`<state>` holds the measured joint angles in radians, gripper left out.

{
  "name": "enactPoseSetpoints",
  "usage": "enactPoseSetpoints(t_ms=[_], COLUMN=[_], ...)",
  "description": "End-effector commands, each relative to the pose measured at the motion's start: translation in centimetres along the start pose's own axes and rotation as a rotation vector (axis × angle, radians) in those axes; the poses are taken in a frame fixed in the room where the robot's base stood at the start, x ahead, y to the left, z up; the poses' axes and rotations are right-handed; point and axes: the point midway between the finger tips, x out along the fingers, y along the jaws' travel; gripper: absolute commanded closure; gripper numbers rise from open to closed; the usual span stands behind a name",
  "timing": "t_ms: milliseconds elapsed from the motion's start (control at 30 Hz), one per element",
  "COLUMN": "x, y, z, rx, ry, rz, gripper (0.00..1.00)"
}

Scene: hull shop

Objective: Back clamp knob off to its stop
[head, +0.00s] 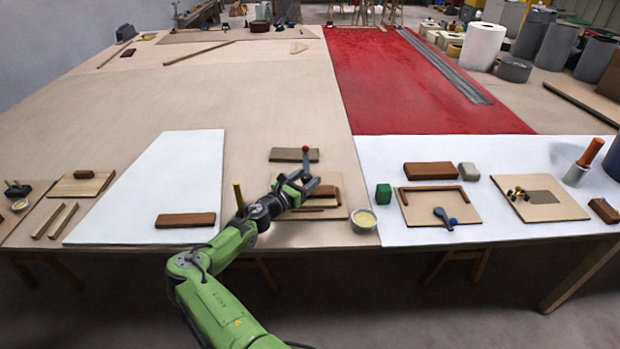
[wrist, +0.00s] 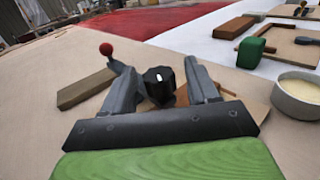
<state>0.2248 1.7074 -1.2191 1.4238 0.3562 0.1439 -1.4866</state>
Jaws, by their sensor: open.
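My gripper (wrist: 160,70) is open, and it also shows in the head view (head: 300,186) low over the front of the bench. A black faceted knob (wrist: 158,88) with a pale mark on its face stands between the two fingers in the wrist view. Gaps show on both sides of it. Whether the fingers reach fully around it, I cannot tell. In the head view I cannot make out the knob. A red ball (wrist: 106,48) on a grey stem rises just left of the left finger; it also shows in the head view (head: 305,149).
A flat wooden block (wrist: 86,88) lies left of the gripper. A brown block (wrist: 210,95) lies partly behind the right finger. A bowl of cream-coloured stuff (wrist: 298,95) and a green block (wrist: 250,52) stand to the right. The bench left of my gripper holds a white panel (head: 165,180).

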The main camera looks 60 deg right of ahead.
Motion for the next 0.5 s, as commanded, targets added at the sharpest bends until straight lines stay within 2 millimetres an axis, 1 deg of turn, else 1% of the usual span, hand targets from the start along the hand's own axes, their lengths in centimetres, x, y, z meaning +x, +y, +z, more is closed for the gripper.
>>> enactPoseSetpoints(t_ms=[33, 100, 167, 433, 500], x=[0.9, 1.8, 2.4, 2.6, 2.6], y=[0.0, 0.0, 0.0, 0.1, 0.1], z=[-0.2, -0.2, -0.2, 0.0, 0.0], rx=[0.001, 0.002, 0.002, 0.001, 0.001], ry=[0.001, 0.002, 0.001, 0.001, 0.001], rz=[0.0, 0.0, 0.001, 0.002, 0.002], gripper=[0.41, 0.41, 0.41, 0.41, 0.52])
